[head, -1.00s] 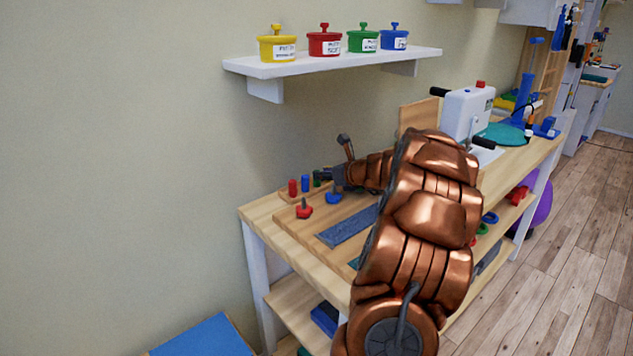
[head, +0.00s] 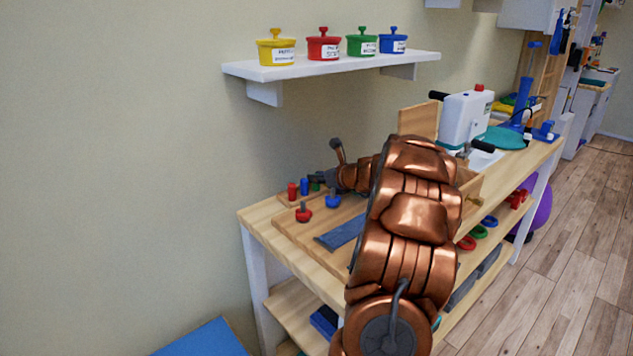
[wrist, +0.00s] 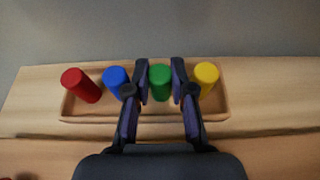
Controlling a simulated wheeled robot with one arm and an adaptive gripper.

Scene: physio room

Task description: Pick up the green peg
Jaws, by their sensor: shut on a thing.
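The green peg (wrist: 161,82) stands in a shallow wooden tray (wrist: 75,113), between the blue peg (wrist: 117,79) on its left and the yellow peg (wrist: 207,78) on its right. A red peg (wrist: 80,85) is at the tray's left end. My gripper (wrist: 161,70) has one finger on each side of the green peg and is shut on it. In the head view the gripper (head: 318,180) reaches over the tray, and only a sliver of the green peg (head: 315,187) shows. The yellow peg is hidden there.
A wall shelf (head: 330,65) with several lidded pots hangs above. A white device (head: 466,115) stands farther right on the bench.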

